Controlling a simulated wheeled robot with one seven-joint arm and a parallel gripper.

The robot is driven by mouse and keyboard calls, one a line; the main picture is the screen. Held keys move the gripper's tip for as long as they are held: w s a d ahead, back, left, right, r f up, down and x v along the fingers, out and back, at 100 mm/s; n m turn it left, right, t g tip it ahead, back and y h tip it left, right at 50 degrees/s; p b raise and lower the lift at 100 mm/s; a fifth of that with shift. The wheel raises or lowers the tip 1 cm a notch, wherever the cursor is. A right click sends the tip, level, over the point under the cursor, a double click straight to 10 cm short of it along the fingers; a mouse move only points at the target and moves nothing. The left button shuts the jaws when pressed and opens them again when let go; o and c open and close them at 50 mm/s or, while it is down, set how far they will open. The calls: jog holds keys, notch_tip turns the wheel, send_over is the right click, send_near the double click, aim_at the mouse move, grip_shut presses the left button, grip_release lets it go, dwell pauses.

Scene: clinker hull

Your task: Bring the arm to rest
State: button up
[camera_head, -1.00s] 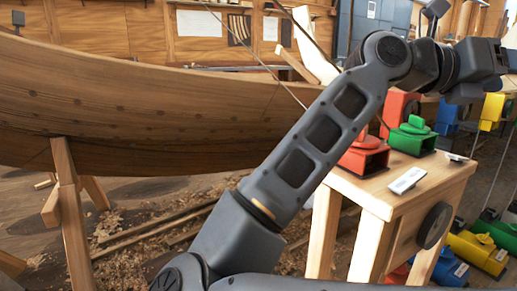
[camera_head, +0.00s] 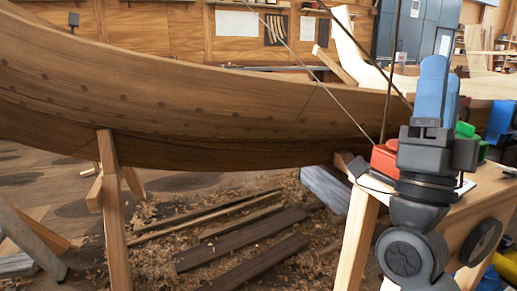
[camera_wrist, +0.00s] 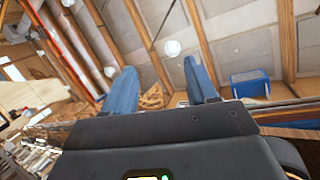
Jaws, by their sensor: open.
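My gripper (camera_head: 440,82) stands at the right of the head view. Its blue fingers point upward above my folded dark wrist, in front of the wooden stand (camera_head: 462,214). In the wrist view my gripper (camera_wrist: 160,78) shows two blue fingers set apart, with nothing between them. The wrist camera faces up toward the roof beams and lamps. The lower part of my arm is cut off by the bottom edge of the head view.
A red object (camera_head: 384,157) and a green one (camera_head: 464,131) sit on the stand, partly hidden behind my gripper. The planked hull (camera_head: 200,95) spans the left and middle. A wooden trestle leg (camera_head: 113,210) stands below it. Planks (camera_head: 245,240) and shavings lie on the floor.

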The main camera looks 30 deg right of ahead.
jog(key=s+a+f+n+t+y, duration=0.1)
jog(key=a+f+n+t+y, duration=0.35)
jog(key=f+n+y, duration=0.75)
jog(key=s+a+f+n+t+y, duration=0.1)
jog(key=a+f+n+t+y, duration=0.3)
jog(key=f+n+y, duration=0.7)
jog(key=s+a+f+n+g+y, duration=0.1)
jog(key=s+a+f+g+y, duration=0.1)
jog(key=s+a+f+g, duration=0.5)
jog(key=s+a+f+n+g+y, duration=0.1)
jog(key=s+a+f+g+y, duration=0.15)
jog(key=s+f, duration=0.55)
notch_tip(320, 180, up, 27)
jog(key=s+p, duration=0.1)
jog(key=p, duration=2.3)
jog(key=shift+s+p, duration=0.25)
jog(key=shift+p, duration=0.05)
jog(key=shift+d+f, duration=0.1)
jog(key=shift+f, duration=0.05)
jog(key=shift+c, duration=0.3)
